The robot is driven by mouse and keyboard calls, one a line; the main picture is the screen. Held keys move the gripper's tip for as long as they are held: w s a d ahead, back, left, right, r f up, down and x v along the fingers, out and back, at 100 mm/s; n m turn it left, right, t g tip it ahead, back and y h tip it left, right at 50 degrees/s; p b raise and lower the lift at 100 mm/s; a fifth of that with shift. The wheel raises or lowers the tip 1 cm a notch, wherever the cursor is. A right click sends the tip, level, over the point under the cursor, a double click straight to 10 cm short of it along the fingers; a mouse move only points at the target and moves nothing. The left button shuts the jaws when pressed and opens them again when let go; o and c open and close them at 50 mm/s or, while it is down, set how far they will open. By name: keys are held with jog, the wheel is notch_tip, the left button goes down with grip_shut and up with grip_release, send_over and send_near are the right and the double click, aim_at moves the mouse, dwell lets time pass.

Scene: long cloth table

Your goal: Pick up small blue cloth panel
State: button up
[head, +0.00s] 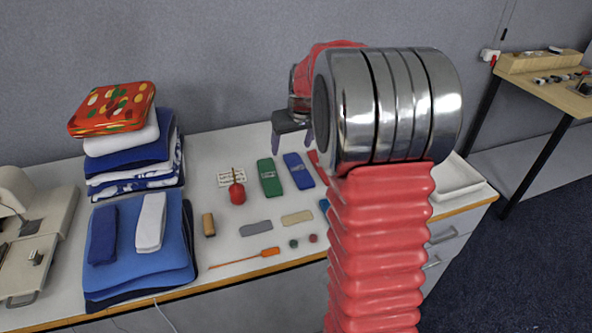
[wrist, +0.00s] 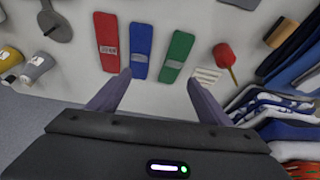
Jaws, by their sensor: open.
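A flat blue panel with a pale label (head: 298,171) lies on the table between a green one (head: 269,177) and a red one mostly hidden by my arm. In the wrist view, the blue panel (wrist: 140,48) sits between the red panel (wrist: 106,40) and the green panel (wrist: 176,55). My gripper (head: 292,144) is open and empty, above the table at the back. In the wrist view its fingertips (wrist: 158,80) point toward the panels, apart from them. A dark blue folded cloth (head: 103,235) lies on the left stack beside a white one (head: 151,222).
Folded cloths (head: 135,150) are piled at the left, beside a sewing machine (head: 25,255). A red round item with a stem (head: 237,190), an orange-handled tool (head: 268,252) and small blocks lie nearby. A white tray (head: 457,180) stands right. A grey wall backs the table.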

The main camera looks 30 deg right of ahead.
jog(key=w+d+f, duration=0.2)
jog(key=d+f, duration=0.3)
jog(key=d, duration=0.1)
jog(key=shift+w+d, duration=0.3)
jog(key=shift+f, duration=0.15)
send_near(299, 169)
jog(key=shift+x, duration=1.2)
jog(key=shift+w+a+f, duration=0.15)
jog(key=shift+w, duration=0.05)
jog(key=shift+x, duration=2.55)
jog(key=shift+c, duration=0.5)
